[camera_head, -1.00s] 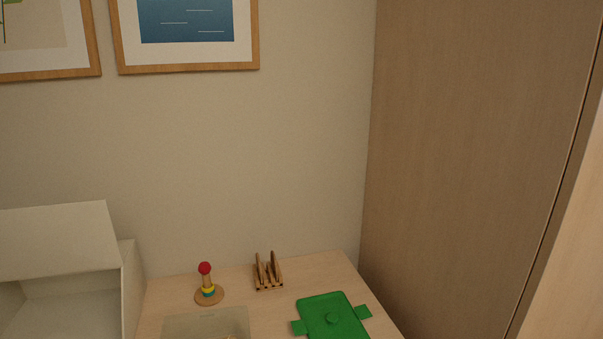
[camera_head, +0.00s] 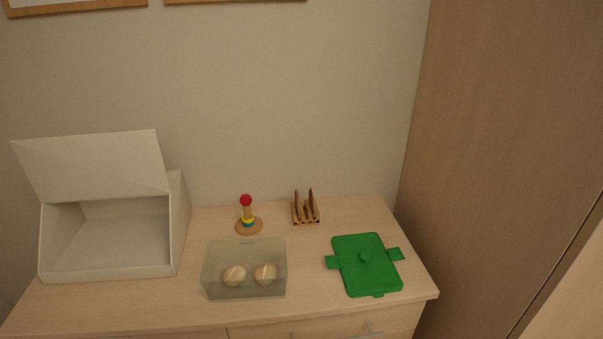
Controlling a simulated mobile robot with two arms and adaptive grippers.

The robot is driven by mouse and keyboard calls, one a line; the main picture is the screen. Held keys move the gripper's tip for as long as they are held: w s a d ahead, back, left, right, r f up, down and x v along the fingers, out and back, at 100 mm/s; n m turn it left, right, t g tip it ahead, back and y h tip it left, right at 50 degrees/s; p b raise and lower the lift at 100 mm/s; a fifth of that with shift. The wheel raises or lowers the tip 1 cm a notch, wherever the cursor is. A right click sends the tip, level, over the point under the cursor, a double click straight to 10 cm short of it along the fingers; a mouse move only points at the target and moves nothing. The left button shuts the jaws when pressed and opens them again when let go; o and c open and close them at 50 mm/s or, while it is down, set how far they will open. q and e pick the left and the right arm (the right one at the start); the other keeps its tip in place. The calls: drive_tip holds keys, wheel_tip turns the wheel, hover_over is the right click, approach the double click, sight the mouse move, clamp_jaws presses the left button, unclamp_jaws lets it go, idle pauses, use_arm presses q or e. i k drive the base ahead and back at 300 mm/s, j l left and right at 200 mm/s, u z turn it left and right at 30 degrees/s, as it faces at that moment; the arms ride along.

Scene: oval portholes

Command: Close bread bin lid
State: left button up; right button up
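The white bread bin (camera_head: 181,225) stands at the left end of the wooden cabinet top. Its flat lid (camera_head: 95,168) is raised, tilted up above the front opening. The inside that shows through the opening looks empty. Neither of my grippers is in view.
On the wooden top (camera_head: 312,283) stand a clear box (camera_head: 245,291) with two round pale buns, a small ring stacker (camera_head: 248,217), a wooden rack (camera_head: 306,211) and a green lidded dish (camera_head: 368,268). A tall wood panel (camera_head: 490,150) rises at the right.

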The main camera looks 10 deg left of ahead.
sight(121, 164)
drive_tip(key=u, duration=1.4)
drive_tip(key=i+j+u, duration=0.25)
drive_tip(key=i, duration=0.2)
